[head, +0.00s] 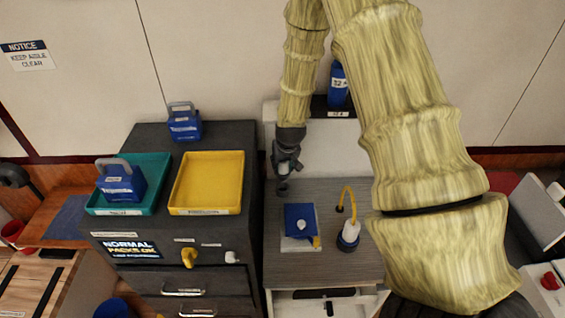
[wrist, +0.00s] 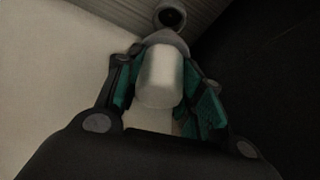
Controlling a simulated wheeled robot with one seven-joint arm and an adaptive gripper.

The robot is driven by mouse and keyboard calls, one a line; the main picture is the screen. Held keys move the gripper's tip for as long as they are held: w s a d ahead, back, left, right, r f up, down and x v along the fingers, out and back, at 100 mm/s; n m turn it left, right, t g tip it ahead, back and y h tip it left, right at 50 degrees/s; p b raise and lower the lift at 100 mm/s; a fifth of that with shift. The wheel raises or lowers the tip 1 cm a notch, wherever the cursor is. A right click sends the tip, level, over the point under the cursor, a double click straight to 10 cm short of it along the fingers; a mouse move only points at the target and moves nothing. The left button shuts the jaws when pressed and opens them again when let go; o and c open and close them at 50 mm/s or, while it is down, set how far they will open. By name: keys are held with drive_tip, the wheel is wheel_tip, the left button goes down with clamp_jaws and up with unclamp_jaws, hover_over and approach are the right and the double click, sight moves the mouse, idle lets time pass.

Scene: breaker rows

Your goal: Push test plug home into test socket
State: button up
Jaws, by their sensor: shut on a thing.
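My gripper (head: 284,172) hangs above the back left of the grey desk, beside the dark cabinet. In the wrist view my gripper (wrist: 165,90) has its green-padded fingers shut on a pale, blunt-ended cylinder (wrist: 160,78); I cannot tell for sure that it is the test plug. A grey collar and a dark round opening (wrist: 170,15) lie just beyond it; whether they touch it is unclear. In the head view a white plug-like piece (head: 351,229) with a yellow cord (head: 348,192) stands in a blue round base (head: 347,244) on the desk.
The dark cabinet (head: 258,215) at left carries a yellow tray (head: 207,208), a teal tray (head: 152,207) and blue handled packs (head: 184,124). A blue bottle (head: 338,88) stands on a shelf behind.

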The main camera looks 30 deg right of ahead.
sight(283, 179)
drive_tip(key=shift+f+b, duration=1.15)
drive_tip(key=shift+f, duration=1.05)
drive_tip(key=shift+f+b, duration=1.1)
drive_tip(key=shift+f, duration=0.7)
drive_tip(key=o, duration=1.2)
drive_tip(key=shift+r, duration=0.15)
drive_tip(key=v, duration=1.1)
drive_tip(key=shift+s+r, duration=0.2)
drive_tip(key=shift+r, duration=0.1)
drive_tip(key=shift+a, duration=0.1)
